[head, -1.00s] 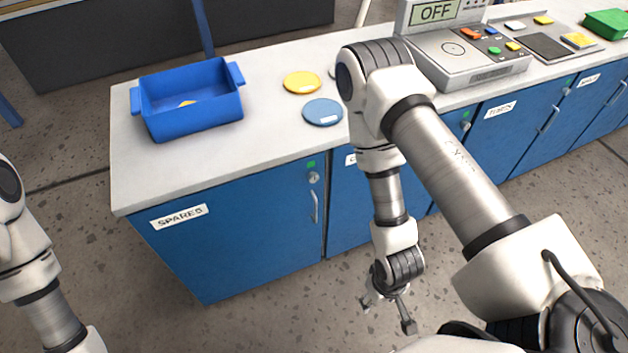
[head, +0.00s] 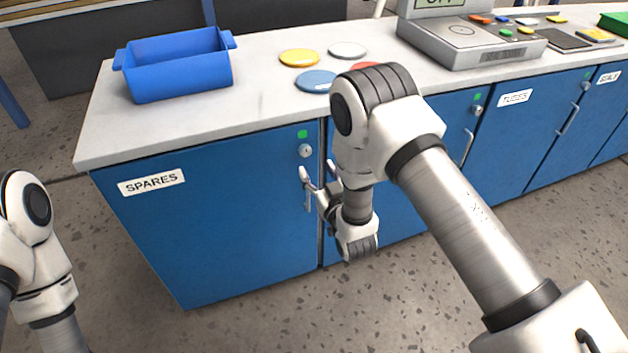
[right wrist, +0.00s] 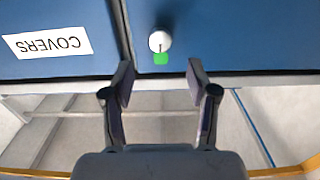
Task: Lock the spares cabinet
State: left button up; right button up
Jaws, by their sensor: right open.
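The spares cabinet (head: 215,225) is a blue door with a white SPARES label (head: 152,182), and it looks shut. Its round silver lock (head: 305,150) is at the upper right of the door, below a green square (head: 302,134). My right gripper (head: 317,170) is open and empty, just below and in front of the lock. It partly hides the door handle (head: 308,198). In the right wrist view the picture is upside down. The lock (right wrist: 160,41) lies ahead, between and beyond the open fingers, with a dark upright slot mark. My left gripper is out of view.
A COVERS label (right wrist: 47,44) marks the neighbouring door. The worktop (head: 255,112) above holds a blue bin (head: 180,78), yellow (head: 299,58) and blue (head: 316,81) discs and a grey device (head: 470,42). The floor in front is clear.

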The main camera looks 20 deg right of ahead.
aim_at(307, 152)
jog(key=w, duration=0.8)
jog(key=shift+a+p, duration=0.1)
jog(key=shift+p, duration=0.2)
jog(key=shift+s, duration=0.1)
grip_shut()
